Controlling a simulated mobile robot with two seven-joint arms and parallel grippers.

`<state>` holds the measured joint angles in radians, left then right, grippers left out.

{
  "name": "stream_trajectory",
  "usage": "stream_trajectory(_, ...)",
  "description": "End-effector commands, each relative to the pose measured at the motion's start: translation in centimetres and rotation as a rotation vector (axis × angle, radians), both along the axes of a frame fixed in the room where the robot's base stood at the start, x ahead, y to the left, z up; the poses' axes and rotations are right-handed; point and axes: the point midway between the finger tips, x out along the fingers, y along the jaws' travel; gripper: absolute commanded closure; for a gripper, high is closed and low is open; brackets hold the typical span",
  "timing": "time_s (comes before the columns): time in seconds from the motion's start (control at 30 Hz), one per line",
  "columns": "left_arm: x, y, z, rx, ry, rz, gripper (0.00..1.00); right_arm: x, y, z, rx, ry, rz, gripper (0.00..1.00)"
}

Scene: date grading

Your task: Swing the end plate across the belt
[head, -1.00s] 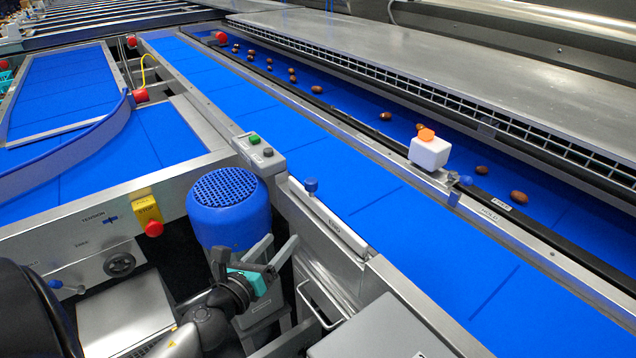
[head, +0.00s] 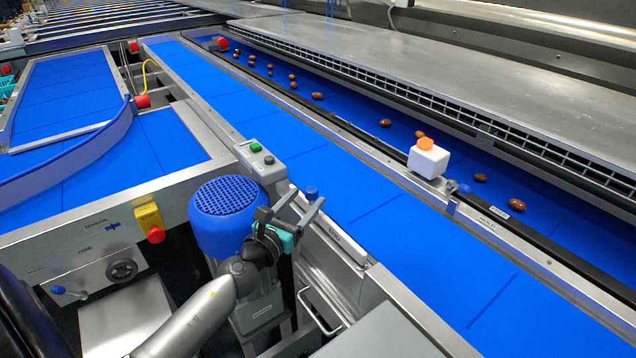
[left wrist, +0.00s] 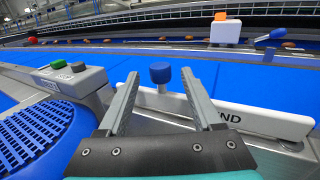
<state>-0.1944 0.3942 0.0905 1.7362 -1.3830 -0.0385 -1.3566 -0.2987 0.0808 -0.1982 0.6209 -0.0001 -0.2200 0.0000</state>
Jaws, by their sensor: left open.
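The end plate (head: 338,239) is a pale bar marked END, lying along the near edge of the long blue belt (head: 390,215). A blue knob (head: 312,192) stands upright at its left end. My left gripper (head: 302,197) is open and empty, close to the knob on the near side. In the left wrist view the knob (left wrist: 160,73) appears between the two open fingers, beyond their tips and apart from them; the plate (left wrist: 265,121) runs off to the right, partly hidden by the right finger. My right gripper is not in view.
A blue motor cover (head: 228,210) stands left of my gripper. A control box (head: 262,162) with green and dark buttons sits beside the plate's left end. A white block with an orange top (head: 428,160) stands on the far rail. Brown dates (head: 385,123) lie on the far belt.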

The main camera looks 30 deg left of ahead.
Motion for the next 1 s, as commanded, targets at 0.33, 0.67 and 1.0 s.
stream_trajectory(0.33, 4.8, 0.2, 0.0, -0.001, -0.001, -0.001, 0.33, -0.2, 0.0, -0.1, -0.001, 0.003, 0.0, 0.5)
stream_trajectory(0.67, 6.5, 0.3, 0.0, -0.001, 0.0, -0.001, 0.33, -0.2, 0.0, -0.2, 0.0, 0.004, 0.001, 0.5)
stream_trajectory(1.0, 6.6, 0.3, 0.0, -0.001, 0.001, -0.001, 0.44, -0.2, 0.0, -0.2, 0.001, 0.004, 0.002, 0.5)
